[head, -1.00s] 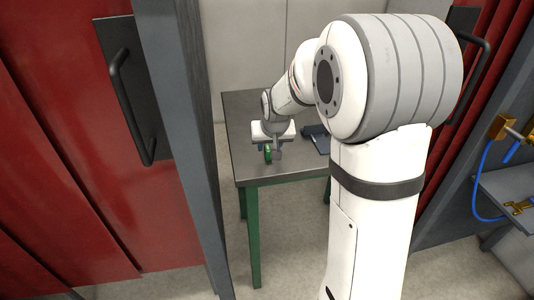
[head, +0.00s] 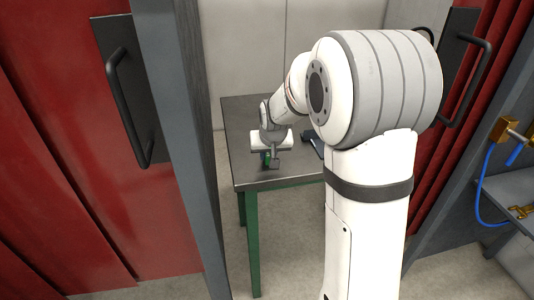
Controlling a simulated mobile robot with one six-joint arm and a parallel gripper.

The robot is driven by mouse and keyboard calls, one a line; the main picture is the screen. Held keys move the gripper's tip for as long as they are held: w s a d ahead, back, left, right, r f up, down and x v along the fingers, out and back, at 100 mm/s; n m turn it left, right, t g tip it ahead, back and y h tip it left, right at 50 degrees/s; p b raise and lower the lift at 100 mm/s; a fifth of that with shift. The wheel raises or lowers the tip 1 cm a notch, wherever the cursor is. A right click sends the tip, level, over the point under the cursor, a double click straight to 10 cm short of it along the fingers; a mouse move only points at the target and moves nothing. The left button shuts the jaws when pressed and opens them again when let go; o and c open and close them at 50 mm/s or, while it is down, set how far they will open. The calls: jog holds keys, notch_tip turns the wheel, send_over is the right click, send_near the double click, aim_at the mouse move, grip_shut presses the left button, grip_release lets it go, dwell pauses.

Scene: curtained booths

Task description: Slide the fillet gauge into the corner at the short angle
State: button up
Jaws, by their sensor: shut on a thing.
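My gripper (head: 271,152) is low over the dark table, near its front left part, with its fingers pointing down.
The table (head: 240,125) has green legs and bare top behind and left of the gripper. A grey post (head: 180,140) and red curtain (head: 60,150) stand at left. At right are another red curtain (head: 475,90) and a shelf (head: 510,190) with a blue hose (head: 483,180).

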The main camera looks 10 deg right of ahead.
aim_at(268, 154)
grip_shut()
jog(key=shift+r+p, duration=1.7)
jog(key=shift+r, duration=0.95)
